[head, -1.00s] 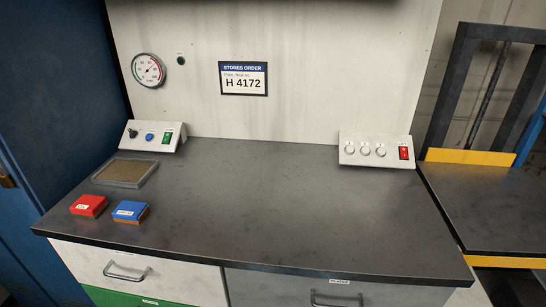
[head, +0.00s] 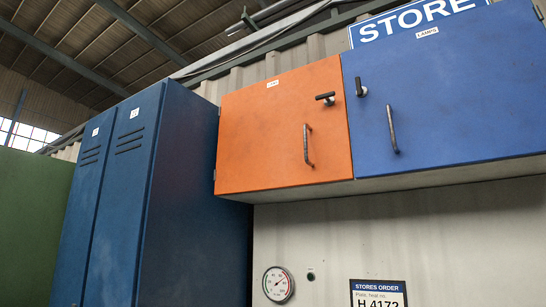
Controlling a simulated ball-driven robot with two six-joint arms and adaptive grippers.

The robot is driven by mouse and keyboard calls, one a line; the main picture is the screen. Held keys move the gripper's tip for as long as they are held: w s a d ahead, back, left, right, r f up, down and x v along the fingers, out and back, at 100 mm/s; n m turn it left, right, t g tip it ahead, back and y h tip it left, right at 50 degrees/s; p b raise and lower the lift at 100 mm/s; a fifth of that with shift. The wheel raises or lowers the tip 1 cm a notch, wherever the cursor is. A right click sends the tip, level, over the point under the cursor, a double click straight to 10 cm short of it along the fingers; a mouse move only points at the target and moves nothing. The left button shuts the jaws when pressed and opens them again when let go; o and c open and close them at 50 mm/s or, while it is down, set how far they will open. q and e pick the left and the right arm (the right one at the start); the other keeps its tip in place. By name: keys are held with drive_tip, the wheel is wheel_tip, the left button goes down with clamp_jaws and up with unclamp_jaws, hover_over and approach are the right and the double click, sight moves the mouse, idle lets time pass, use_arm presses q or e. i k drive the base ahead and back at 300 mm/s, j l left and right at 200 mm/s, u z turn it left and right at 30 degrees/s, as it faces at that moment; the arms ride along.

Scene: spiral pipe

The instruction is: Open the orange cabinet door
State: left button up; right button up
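The orange cabinet door (head: 265,135) is on the wall in the middle of the head view, and it is shut. It has a vertical metal bar handle (head: 308,146) near its right side. A small black turn latch (head: 325,97) sits near its upper right edge, lying roughly level. Hinges show at its left edge. Neither of my grippers is in view.
A blue cabinet door (head: 450,95) with its own handle (head: 392,130) and upright latch (head: 360,87) adjoins on the right. A tall dark blue locker (head: 190,200) stands close on the left.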

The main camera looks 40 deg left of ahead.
sight(274, 134)
drive_tip(key=u, duration=1.1)
